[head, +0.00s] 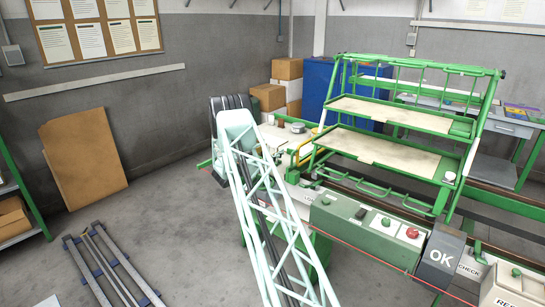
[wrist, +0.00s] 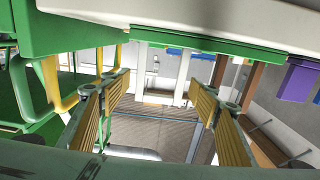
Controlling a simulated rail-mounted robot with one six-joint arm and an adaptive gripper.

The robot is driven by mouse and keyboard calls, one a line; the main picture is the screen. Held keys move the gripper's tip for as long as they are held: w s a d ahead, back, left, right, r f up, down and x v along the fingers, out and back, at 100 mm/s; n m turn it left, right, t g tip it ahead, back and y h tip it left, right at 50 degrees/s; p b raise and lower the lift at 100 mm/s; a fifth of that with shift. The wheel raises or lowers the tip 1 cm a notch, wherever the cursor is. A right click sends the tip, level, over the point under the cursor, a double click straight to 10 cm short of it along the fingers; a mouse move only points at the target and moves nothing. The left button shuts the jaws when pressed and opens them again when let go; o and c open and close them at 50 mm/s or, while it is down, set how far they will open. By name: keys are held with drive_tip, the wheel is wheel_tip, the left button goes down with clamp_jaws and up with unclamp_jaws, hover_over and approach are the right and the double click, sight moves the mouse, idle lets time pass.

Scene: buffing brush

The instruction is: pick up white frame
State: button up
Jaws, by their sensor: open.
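My gripper (wrist: 162,88) shows in the wrist view with its two yellow-padded fingers well apart and nothing between them. White upright pieces (wrist: 182,78) show beyond the fingers, in the gap between them; I cannot tell whether they belong to the white frame. A green-edged white surface (wrist: 220,40) spans the top of the wrist view, close above the fingers. In the head view the pale lattice in the middle looks like my arm and hides part of the green machine. I cannot make out the gripper's fingers there.
A green rack (head: 408,120) with beige shelves stands over the machine on the right. The green control box (head: 365,228) has several knobs. A brown board (head: 84,158) leans on the left wall; metal rails (head: 108,262) lie on the floor. Open floor lies between these and the machine.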

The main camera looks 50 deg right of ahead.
drive_tip(key=shift+d, duration=0.2)
drive_tip(key=shift+c, duration=0.9)
drive_tip(key=c, duration=0.7)
